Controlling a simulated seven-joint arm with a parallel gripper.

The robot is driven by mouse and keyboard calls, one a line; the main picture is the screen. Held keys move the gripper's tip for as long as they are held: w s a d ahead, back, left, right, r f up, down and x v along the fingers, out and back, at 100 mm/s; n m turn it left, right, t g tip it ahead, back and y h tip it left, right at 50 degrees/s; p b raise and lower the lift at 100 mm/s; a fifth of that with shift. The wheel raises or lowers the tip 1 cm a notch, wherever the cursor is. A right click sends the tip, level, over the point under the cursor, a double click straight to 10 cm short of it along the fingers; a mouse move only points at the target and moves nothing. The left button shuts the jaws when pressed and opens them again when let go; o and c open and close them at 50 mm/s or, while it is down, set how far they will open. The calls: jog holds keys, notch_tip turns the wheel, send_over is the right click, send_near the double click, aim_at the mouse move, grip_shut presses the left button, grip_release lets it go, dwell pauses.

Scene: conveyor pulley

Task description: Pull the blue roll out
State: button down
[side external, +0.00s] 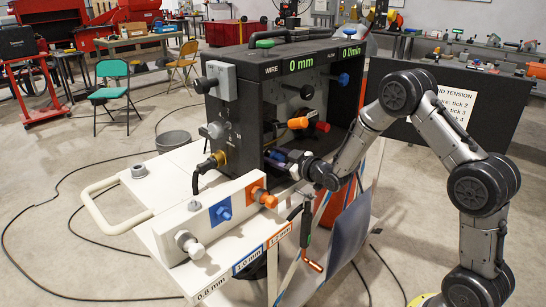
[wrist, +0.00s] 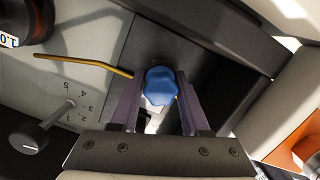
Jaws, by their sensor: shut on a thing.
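The blue roll (wrist: 161,86), a faceted blue piece with a pale part below it, sits between the two purple fingers of my gripper (wrist: 160,95) in the wrist view. The fingers touch it on both sides, and my gripper is shut on it. In the side external view my gripper (side external: 284,157) reaches from the right into the open front of the dark machine (side external: 245,125), low down. The held roll cannot be made out there. Whether the roll is still seated against the machine cannot be told.
A brass-coloured wire (wrist: 85,64) ends close to the roll. A dial knob (wrist: 38,137) is at lower left. A white rack (side external: 206,220) with blue and orange patches stands in front.

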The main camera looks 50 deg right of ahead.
aim_at(282, 161)
jog(key=shift+s, duration=0.5)
jog(key=shift+s, duration=2.7)
